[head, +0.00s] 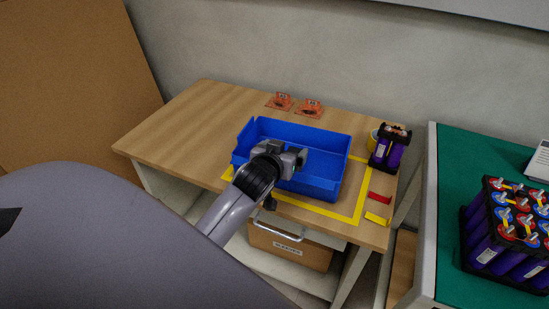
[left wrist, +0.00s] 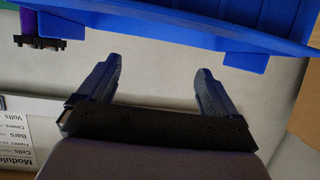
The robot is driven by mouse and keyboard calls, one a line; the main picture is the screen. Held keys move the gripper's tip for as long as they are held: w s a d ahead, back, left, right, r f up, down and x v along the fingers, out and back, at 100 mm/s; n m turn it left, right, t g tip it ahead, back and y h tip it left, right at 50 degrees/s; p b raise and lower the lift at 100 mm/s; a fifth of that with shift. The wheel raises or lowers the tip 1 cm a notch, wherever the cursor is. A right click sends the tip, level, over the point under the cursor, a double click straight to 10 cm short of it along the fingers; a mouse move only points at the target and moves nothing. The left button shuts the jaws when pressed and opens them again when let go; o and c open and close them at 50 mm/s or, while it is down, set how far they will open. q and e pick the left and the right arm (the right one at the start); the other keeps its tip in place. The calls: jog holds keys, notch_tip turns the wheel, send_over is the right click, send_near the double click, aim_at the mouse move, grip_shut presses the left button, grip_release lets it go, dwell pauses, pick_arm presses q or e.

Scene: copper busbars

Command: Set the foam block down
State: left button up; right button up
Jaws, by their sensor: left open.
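I cannot make out a foam block in either view. My left gripper (head: 287,155) is over the blue bin (head: 325,186) on the wooden table, in the head view, and hides part of the bin's inside. In the left wrist view the two fingers of my left gripper (left wrist: 160,65) stand wide apart with nothing between them. The blue bin (left wrist: 250,18) fills the top of that view, beyond the fingertips. My right gripper is in neither view.
The wooden table (head: 195,115) has a yellow taped outline (head: 312,212) around the bin. Two orange pieces (head: 309,108) lie behind it. Purple cells in a black holder (head: 388,148) stand at the right, near a red piece (head: 380,197). A green bench (head: 452,160) carries a battery pack (head: 500,240).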

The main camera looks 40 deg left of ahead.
pick_arm(q)
jog(key=v, duration=0.8)
jog(key=s+d+f+m+g+h, duration=0.1)
jog(key=s+d+f+m+h, duration=0.2)
jog(key=s+d+f, duration=0.2)
jog(key=s+d+f+m+g+h, duration=0.1)
jog(key=s+d+f+m+h, duration=0.1)
jog(key=s+d+f, duration=0.4)
jog(key=s+f+h, duration=0.1)
jog(key=s+f, duration=0.3)
jog(key=f, duration=0.4)
jog(key=shift+s+m+g, duration=0.3)
jog(key=shift+m, duration=0.1)
jog(key=shift+p, duration=0.35)
